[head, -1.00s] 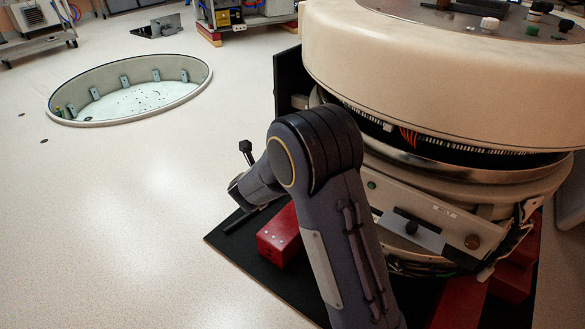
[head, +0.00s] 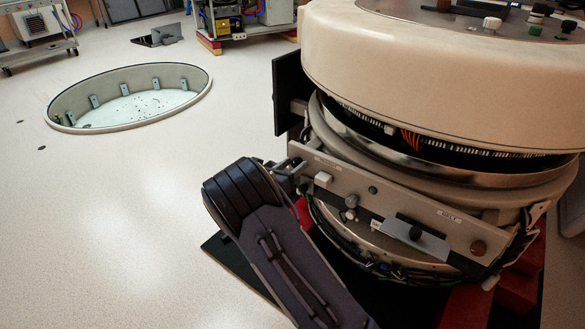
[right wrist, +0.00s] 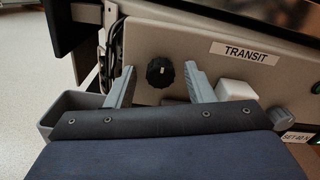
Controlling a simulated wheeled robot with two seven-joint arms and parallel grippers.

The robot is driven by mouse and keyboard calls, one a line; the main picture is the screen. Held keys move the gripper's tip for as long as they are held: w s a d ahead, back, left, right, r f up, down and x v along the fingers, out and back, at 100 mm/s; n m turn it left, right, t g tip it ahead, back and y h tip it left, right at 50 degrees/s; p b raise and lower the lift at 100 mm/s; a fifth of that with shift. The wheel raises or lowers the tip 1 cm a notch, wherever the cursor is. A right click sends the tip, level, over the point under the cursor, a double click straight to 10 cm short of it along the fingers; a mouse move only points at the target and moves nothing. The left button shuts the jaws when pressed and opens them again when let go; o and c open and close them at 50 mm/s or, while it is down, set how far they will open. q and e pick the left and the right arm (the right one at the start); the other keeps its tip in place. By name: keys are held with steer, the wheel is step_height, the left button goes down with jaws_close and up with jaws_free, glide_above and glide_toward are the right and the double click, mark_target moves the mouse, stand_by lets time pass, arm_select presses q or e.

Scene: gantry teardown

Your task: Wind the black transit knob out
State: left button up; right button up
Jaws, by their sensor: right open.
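The black transit knob (right wrist: 160,70) shows in the right wrist view on a beige panel (right wrist: 205,50), left of the TRANSIT label (right wrist: 245,52). My right gripper (right wrist: 160,84) is open, with one finger on each side of the knob in the picture and a gap on both sides. I cannot tell whether the fingertips reach as deep as the knob. In the head view my right gripper (head: 290,168) is at the left end of the panel (head: 378,200) on the round machine, and I cannot make out the knob there. My left gripper is not in view.
A white block (right wrist: 236,90) and a grey round knob (right wrist: 285,115) sit right of the black knob. A grey open-topped box (right wrist: 70,105) is at the left. Red blocks (head: 518,290) stand under the machine. The floor at left is clear up to a round pit (head: 130,95).

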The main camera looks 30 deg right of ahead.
steer(key=shift+d, duration=0.1)
steer(key=c, duration=1)
